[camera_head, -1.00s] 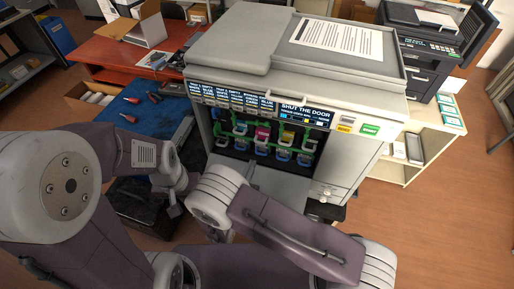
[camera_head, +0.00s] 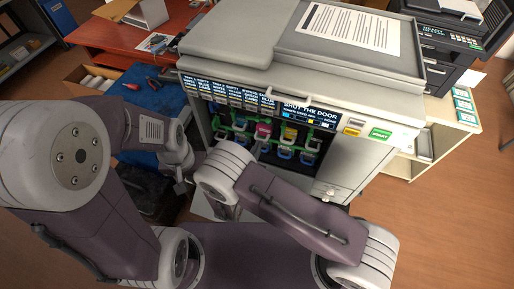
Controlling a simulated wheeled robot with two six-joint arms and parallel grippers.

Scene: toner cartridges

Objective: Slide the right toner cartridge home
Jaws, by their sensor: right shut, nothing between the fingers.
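The open bay of the grey printer (camera_head: 285,85) shows several cartridges in two rows with green parts around them. A magenta cartridge (camera_head: 263,130) and a yellow cartridge (camera_head: 289,133) are in the upper row. Blue-handled cartridges (camera_head: 284,153) show in the lower row. I cannot tell how deep each one sits. My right gripper (camera_head: 257,149) is shut and empty, in front of the bay just below the magenta cartridge; my wrist partly hides it and the lower left of the bay. I cannot tell whether it touches anything. My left gripper (camera_head: 182,186) hangs left of the printer, its fingers unclear.
A sign on the printer (camera_head: 308,109) reads "SHUT THE DOOR", with a green button (camera_head: 380,134) to its right. A blue mat (camera_head: 150,97) with hand tools lies left. A red desk (camera_head: 110,38) stands behind it. Wooden floor (camera_head: 450,210) is clear at right.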

